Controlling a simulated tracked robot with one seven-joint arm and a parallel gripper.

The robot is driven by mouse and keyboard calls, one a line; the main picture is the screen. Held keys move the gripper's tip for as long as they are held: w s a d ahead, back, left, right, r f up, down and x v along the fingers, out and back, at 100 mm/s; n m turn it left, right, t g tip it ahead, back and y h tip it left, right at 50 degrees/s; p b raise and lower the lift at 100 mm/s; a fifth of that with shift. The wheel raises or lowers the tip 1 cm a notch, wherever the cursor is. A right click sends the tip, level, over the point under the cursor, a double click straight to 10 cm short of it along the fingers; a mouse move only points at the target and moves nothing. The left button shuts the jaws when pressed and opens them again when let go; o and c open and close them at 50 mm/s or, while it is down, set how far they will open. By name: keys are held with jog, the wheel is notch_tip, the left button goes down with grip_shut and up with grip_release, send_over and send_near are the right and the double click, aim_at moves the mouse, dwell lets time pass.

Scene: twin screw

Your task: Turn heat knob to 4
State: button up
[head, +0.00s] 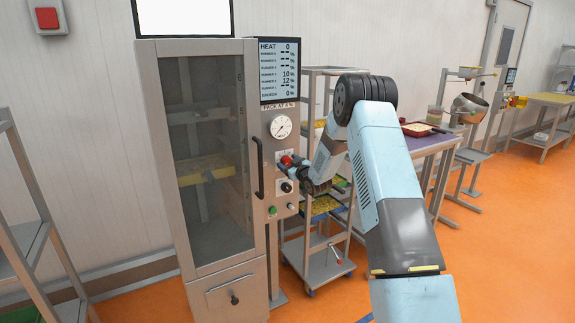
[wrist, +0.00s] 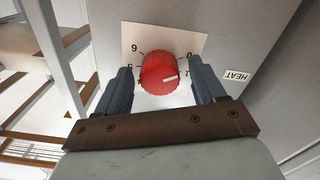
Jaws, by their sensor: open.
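The heat knob (wrist: 158,74) is a round red dial on a white scale plate (wrist: 143,34) in the wrist view. Its white mark points right, toward the low end of the scale near 0 and 1. A HEAT label (wrist: 236,76) is to its right. My gripper (wrist: 161,66) is open, with one dark finger on each side of the knob and visible gaps between. The fingers hide part of the scale. In the head view the red knob (head: 287,160) is on the cabinet's control panel, with my gripper (head: 284,166) at it. The display (head: 279,71) reads HEAT 0.
The glass-doored cabinet (head: 248,200) has a vertical handle (head: 258,167) left of the panel. A gauge (head: 281,126) is above the knob; a black knob (head: 286,187) and a green button (head: 272,211) are below. A shelf trolley (head: 325,265) stands close to the right.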

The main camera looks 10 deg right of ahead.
jog(key=c, duration=1)
jog(key=shift+a, duration=0.2)
jog(key=shift+c, duration=0.3)
jog(key=shift+d, duration=0.15)
